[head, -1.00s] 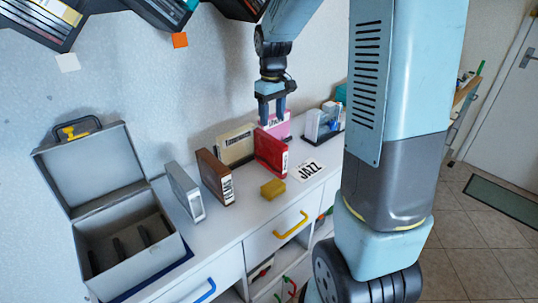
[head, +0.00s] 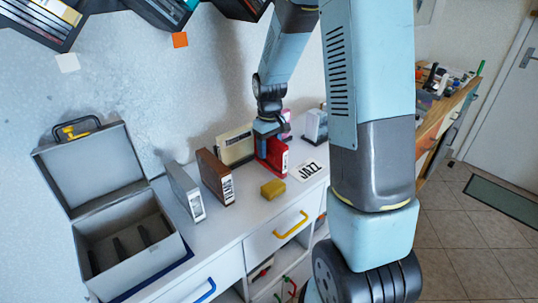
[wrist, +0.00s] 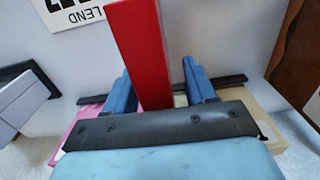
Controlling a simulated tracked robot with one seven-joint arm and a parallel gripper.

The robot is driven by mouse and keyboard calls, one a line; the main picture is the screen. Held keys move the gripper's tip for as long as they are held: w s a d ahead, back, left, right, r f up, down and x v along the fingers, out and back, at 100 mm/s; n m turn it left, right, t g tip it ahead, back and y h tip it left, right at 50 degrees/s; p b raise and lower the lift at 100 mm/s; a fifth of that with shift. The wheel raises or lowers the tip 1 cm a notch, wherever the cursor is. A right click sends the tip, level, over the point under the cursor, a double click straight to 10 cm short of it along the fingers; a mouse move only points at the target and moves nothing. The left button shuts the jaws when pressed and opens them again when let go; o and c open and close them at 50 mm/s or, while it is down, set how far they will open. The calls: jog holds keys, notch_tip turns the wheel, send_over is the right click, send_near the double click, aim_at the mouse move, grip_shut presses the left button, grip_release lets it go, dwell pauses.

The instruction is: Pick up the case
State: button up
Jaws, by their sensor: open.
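A red case (head: 273,157) stands upright on the white cabinet top, in the middle of the head view. My gripper (head: 269,143) is right over it, pointing down, with its fingers at the case's upper part. In the wrist view, the red case (wrist: 140,50) passes between the two blue fingers of my gripper (wrist: 158,82). The left finger is close to the case, and a gap shows on the right finger's side. The jaws are open. My gripper hides part of the red case's top and most of a pink case (wrist: 78,130) behind.
A cream case (head: 236,146), a brown case (head: 215,175) and a grey case (head: 186,190) stand to the left. A yellow block (head: 273,189) and a JAZZ card (head: 310,170) lie in front. An open grey box (head: 180,258) is at far left; a white-grey case (head: 316,126) stands right.

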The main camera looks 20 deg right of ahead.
jog(key=shift+f, duration=0.6)
jog(key=shift+c, duration=0.3)
grip_shut()
